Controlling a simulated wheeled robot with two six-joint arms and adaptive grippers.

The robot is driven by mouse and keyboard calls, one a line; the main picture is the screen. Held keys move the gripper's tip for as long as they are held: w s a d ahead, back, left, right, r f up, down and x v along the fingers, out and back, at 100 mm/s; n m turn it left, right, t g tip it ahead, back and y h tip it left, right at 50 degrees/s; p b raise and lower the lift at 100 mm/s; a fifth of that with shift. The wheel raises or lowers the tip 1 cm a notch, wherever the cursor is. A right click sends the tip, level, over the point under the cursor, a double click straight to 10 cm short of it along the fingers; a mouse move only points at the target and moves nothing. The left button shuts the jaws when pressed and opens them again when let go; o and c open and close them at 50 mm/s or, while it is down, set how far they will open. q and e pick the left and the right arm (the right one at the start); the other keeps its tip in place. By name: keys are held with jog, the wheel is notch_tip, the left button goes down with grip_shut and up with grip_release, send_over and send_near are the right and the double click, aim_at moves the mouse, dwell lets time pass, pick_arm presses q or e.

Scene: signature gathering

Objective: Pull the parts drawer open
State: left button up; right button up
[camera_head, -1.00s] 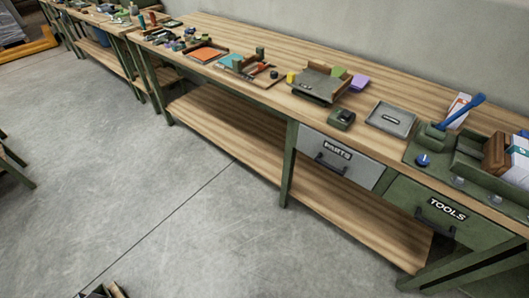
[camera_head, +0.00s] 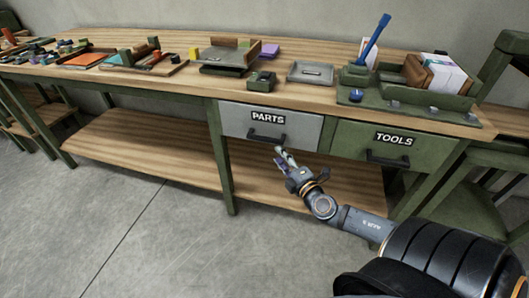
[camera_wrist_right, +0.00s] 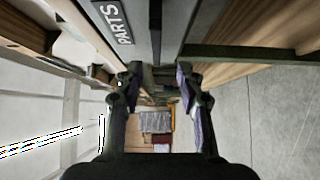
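The grey parts drawer (camera_head: 237,119), labelled PARTS, is shut under the workbench top. Its black bar handle (camera_head: 266,137) is on the front below the label. My right gripper (camera_head: 284,154) is just in front of and below the handle's right end. In the right wrist view its two fingers (camera_wrist_right: 157,78) are spread apart, and the dark handle bar (camera_wrist_right: 155,32) appears between their lines. I see no grip on it; whether a finger touches it I cannot tell. The PARTS label (camera_wrist_right: 112,22) is at the top of that view. My left gripper is out of view.
The green tools drawer (camera_head: 351,139) with its own handle is just right. The bench top (camera_head: 160,86) carries trays and small items. A lower shelf (camera_head: 150,143) and a green bench leg (camera_head: 227,180) are below. Open floor (camera_head: 110,235) lies in front.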

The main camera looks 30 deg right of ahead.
aim_at(266, 141)
jog(key=w, duration=0.3)
jog(key=w+p, duration=0.1)
jog(key=w, duration=0.2)
jog(key=w+p, duration=0.1)
jog(key=w, duration=0.2)
jog(key=shift+w+d+r, duration=0.2)
jog(key=shift+w+r, duration=0.2)
jog(key=shift+w+f, duration=0.1)
jog(key=shift+w, duration=0.3)
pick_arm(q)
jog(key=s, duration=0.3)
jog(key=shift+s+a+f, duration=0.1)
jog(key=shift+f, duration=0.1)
pick_arm(e)
grip_shut()
